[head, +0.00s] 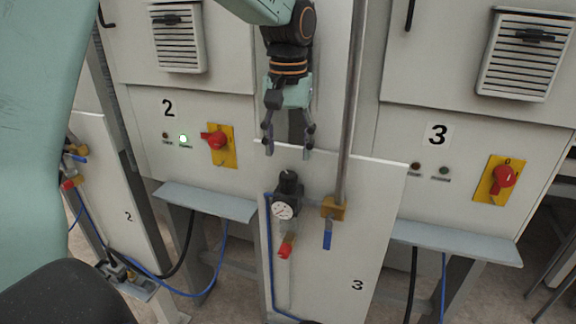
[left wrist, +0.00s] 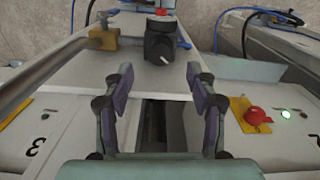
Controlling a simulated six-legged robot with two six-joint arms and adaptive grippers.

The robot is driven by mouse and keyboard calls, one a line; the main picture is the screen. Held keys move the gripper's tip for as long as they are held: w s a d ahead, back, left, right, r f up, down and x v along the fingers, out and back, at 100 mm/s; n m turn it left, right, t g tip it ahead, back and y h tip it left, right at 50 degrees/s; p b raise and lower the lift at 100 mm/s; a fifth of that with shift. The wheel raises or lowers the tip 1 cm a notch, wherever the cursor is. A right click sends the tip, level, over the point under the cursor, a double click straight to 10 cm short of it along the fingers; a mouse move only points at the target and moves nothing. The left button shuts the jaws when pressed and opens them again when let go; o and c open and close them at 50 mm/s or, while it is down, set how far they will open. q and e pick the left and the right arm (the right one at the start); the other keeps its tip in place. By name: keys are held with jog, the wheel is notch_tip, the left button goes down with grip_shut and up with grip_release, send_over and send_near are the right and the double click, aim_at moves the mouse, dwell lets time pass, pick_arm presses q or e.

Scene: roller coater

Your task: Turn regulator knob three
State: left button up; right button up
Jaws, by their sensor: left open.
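The regulator on panel three has a black knob (head: 289,178) on top and a round white gauge (head: 283,211) below it. It is mounted on the light grey panel (head: 365,235) marked 3. My left gripper (head: 288,152) is open and empty, pointing down just above the knob and apart from it in the head view. In the left wrist view the knob (left wrist: 159,48) shows beyond and between the two open fingertips (left wrist: 160,75). My right gripper is not in view.
A vertical metal pipe (head: 349,110) with a brass valve block (head: 333,208) and blue lever (head: 327,236) stands right of the regulator. A red-tipped fitting (head: 286,247) hangs below. Red rotary switches sit on cabinet 2 (head: 216,140) and cabinet 3 (head: 503,177). Grey ledges (head: 205,201) project from the cabinets.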

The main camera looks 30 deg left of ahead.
aim_at(289, 175)
pick_arm(q)
jog(key=shift+w+f, duration=0.1)
jog(key=shift+f, duration=0.45)
jog(key=f, duration=0.3)
jog(key=f+p, duration=0.1)
jog(key=f, duration=0.1)
jog(key=shift+s+f, duration=0.25)
jog(key=shift+w+f, duration=0.25)
jog(key=shift+f, duration=0.35)
jog(key=shift+s+r, duration=0.15)
jog(key=shift+s, duration=0.1)
jog(key=c, duration=0.5)
jog(key=shift+w, duration=0.1)
jog(key=c, duration=0.7)
jog(key=shift+o, duration=0.2)
jog(key=shift+n, duration=0.3)
jog(key=shift+d+n, duration=0.1)
jog(key=shift+n, duration=2.6)
